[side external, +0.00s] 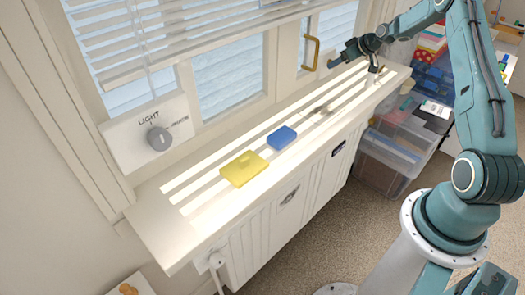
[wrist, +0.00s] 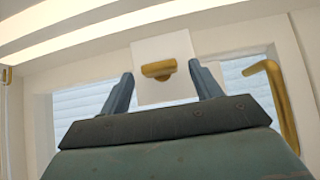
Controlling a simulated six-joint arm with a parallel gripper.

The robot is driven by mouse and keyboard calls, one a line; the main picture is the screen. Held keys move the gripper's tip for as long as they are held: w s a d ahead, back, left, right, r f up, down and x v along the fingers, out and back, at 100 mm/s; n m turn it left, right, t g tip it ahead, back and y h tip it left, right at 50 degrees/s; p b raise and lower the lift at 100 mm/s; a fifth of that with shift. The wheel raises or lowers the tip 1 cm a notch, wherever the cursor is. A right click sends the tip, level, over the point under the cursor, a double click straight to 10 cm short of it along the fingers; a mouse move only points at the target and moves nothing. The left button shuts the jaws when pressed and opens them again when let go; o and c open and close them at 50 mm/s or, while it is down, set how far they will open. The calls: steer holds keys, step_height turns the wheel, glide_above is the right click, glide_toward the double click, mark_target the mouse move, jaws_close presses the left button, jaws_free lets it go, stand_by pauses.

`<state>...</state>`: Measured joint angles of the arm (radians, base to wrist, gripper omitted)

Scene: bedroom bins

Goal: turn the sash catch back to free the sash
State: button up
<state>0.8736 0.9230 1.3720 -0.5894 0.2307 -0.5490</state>
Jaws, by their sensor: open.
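The sash catch (wrist: 158,69) is a small brass piece on a white square plate (wrist: 150,47) on the window frame. In the wrist view its bar lies roughly level in the picture, between and just ahead of my fingertips. My gripper (wrist: 163,78) is open, one finger on each side of the catch, and I see no contact. In the side view my gripper (side external: 346,54) is at the far end of the window, above the sill, and I cannot make out the catch there.
A brass handle (side external: 311,53) stands out from the frame beside my gripper; a similar one shows in the wrist view (wrist: 276,100). The sill (side external: 150,215) holds a yellow block (side external: 243,168) and a blue block (side external: 282,138). Plastic bins (side external: 395,150) stand at right.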

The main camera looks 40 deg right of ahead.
steer(key=c, duration=1)
steer(key=shift+a+h, duration=0.1)
steer(key=shift+h, duration=0.2)
steer(key=n+h, duration=0.1)
steer(key=h, duration=0.1)
steer(key=shift+a+f+n+h, duration=0.1)
steer(key=shift+a+n+h, duration=0.3)
steer(key=h, duration=0.1)
steer(key=n+h, duration=0.2)
steer(key=shift+a+f+t, duration=0.25)
steer(key=shift+a+t, duration=0.05)
steer(key=shift+a, duration=0.1)
steer(key=h, duration=0.1)
steer(key=n+h, duration=0.1)
steer(key=n+t+h, duration=0.1)
steer(key=shift+a+f, duration=0.25)
steer(key=shift+f, duration=0.15)
steer(key=shift+f+n+t+h, duration=0.2)
steer(key=shift+n+t+h, duration=0.25)
steer(key=shift+n+h, duration=0.25)
steer(key=shift+f+n+t+h, duration=0.15)
steer(key=shift+n+t+h, duration=0.4)
steer(key=shift+h, duration=0.25)
steer(key=shift+n, duration=0.25)
